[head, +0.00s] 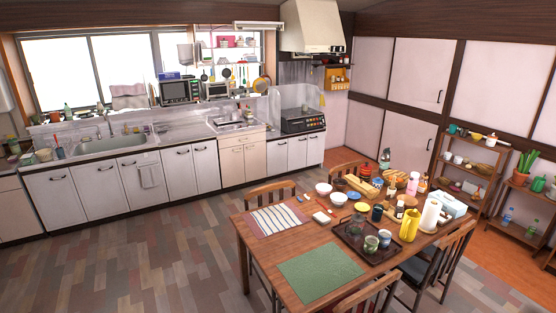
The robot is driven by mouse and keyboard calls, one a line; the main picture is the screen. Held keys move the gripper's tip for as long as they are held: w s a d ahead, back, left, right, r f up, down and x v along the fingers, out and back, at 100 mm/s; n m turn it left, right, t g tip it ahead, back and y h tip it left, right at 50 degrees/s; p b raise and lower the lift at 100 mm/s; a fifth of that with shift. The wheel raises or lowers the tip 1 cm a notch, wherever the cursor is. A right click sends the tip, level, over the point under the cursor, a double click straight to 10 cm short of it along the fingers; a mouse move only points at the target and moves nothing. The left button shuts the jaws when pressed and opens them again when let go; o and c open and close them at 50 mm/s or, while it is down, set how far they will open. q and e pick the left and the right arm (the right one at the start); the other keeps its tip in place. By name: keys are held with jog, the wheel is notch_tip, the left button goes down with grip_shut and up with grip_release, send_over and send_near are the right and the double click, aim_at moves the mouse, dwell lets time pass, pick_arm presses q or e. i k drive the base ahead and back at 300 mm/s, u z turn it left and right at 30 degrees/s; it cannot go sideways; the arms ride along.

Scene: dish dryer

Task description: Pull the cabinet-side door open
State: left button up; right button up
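Neither of my grippers shows in the head view. Pale wall cupboard doors stand at the back right, an upper one (416,72) and a lower one (405,142), each with a small dark handle near its right edge. Both look shut. A row of white base cabinet doors (98,190) runs under the sink counter at the left, with dark handles near the top; these also look shut. A towel hangs on one of them. I cannot tell which door is the cabinet-side door.
A wooden dining table (258,258) loaded with dishes, bottles and a tray stands at the front right, with chairs around it. Shelves (470,168) stand before the right wall. The wooden floor (130,260) at the left is clear.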

aim_at(277, 151)
jog(key=u, duration=1)
jog(key=i, duration=5.7)
jog(key=z, duration=2)
jog(key=i, duration=3.75)
jog(key=z, duration=0.05)
